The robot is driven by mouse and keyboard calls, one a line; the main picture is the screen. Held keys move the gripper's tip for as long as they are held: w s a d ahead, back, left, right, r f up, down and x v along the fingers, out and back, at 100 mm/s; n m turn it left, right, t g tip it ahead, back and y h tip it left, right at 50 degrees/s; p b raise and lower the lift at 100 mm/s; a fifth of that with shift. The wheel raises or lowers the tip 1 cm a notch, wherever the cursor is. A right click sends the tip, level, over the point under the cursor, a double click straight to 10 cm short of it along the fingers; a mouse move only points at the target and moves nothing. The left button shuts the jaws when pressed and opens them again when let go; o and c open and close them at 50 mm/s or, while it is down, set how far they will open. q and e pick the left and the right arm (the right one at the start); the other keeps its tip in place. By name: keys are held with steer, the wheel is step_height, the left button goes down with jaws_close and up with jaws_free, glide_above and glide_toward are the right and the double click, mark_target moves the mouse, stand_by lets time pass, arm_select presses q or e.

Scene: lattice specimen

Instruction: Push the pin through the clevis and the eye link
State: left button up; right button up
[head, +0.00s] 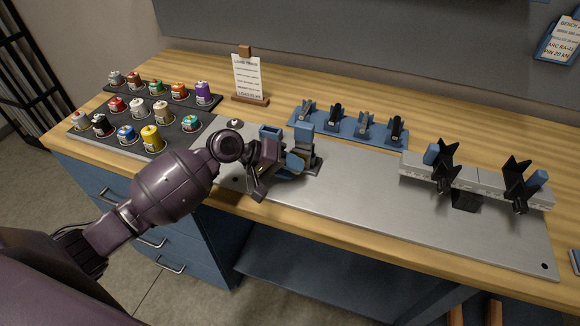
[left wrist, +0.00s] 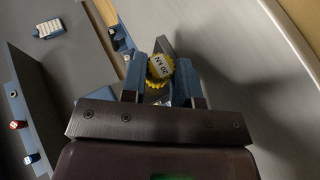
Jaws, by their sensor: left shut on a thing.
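My left gripper (head: 284,163) reaches in over the left part of the grey metal plate (head: 350,205). In the left wrist view its two blue fingers (left wrist: 160,78) are shut on a yellow ribbed knob (left wrist: 160,68) with a white "20 kN" label, which looks like the head of the pin. Beside the gripper stands a blue and dark upright fixture (head: 305,138), possibly the clevis holder. The clevis opening, the eye link and the pin's shank are hidden by the gripper, so I cannot tell how far the pin is in. My right gripper is out of view.
A dark tray of several coloured cans (head: 151,138) stands left. A blue rack (head: 352,126) of dark holders and a sign card (head: 247,80) stand behind. A raised rail with V-shaped dark supports (head: 480,182) is at right. The plate's middle is clear.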

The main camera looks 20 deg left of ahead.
arm_select(q)
steer(key=shift+w, duration=0.1)
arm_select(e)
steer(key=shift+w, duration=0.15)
arm_select(q)
steer(key=o, duration=1)
steer(key=shift+c, duration=0.2)
steer(key=shift+f, duration=0.15)
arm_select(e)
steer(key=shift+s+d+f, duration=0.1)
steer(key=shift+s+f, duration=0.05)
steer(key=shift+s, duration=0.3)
arm_select(q)
steer(key=shift+f, duration=0.1)
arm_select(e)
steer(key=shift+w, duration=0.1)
arm_select(q)
steer(key=shift+o, duration=0.6)
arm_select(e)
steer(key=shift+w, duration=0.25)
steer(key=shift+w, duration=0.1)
arm_select(q)
steer(key=shift+a, duration=0.15)
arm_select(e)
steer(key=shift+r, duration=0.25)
